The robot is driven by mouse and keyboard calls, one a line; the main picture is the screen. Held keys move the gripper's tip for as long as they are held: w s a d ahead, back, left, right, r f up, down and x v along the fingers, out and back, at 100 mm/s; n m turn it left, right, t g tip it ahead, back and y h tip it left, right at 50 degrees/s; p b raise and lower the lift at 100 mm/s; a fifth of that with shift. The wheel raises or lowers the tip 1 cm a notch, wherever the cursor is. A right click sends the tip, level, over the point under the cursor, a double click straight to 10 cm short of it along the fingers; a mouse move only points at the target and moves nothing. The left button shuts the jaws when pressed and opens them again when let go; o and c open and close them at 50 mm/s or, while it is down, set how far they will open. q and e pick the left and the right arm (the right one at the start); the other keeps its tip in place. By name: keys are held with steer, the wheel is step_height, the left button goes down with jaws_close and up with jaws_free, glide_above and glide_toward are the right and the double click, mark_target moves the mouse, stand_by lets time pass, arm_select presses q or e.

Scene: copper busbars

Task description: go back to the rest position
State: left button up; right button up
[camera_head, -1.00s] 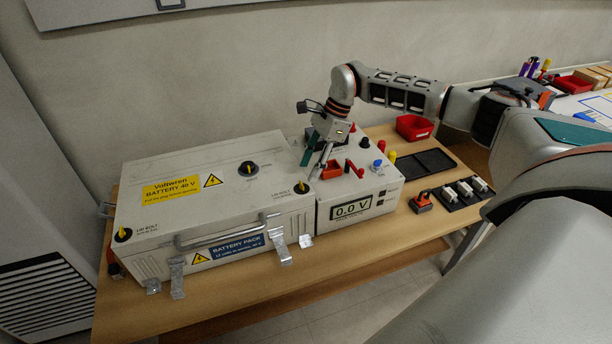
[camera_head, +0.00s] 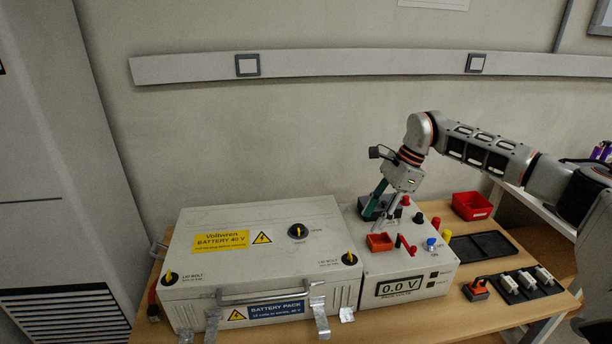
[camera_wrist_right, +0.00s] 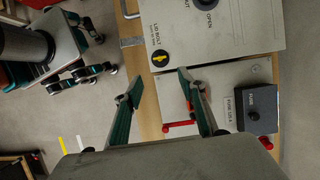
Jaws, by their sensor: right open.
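The fingers appear above the unit's top; how high is hard to tell. The white battery pack (camera_head: 262,270) stands to the left of the unit, lid closed. My left gripper is in neither current view.
The wooden table (camera_head: 415,322) carries a red bin (camera_head: 472,206), a black tray (camera_head: 482,246), a black rack with several white pieces (camera_head: 526,282) and an orange-black device (camera_head: 476,289). A grey cabinet (camera_head: 50,180) stands at the left.

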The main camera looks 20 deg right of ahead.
steer(key=s+a+f+m+t+y, duration=0.2)
steer(key=a+m+y, duration=0.25)
steer(key=a, duration=0.85)
steer(key=s+a+f+m+t+y, duration=0.1)
steer(key=s+a+m+y, duration=0.3)
steer(key=a, duration=0.8)
steer(key=s+a+f+m+t+y, duration=0.15)
steer(key=a+m+y, duration=0.4)
steer(key=a, duration=0.75)
steer(key=s+d+f+m+t+h, duration=0.1)
steer(key=s+d+f+m+h, duration=0.4)
steer(key=f+m, duration=0.3)
steer(key=s+d+f+m+t+h, duration=0.2)
steer(key=s+d+f+m+h, duration=0.3)
steer(key=m, duration=0.9)
steer(key=s+d+f+m+t+h, duration=0.2)
steer(key=s+d+f+m+h, duration=0.3)
steer(key=f+m, duration=0.6)
steer(key=shift+s+f, duration=0.35)
steer(key=shift+s, duration=0.5)
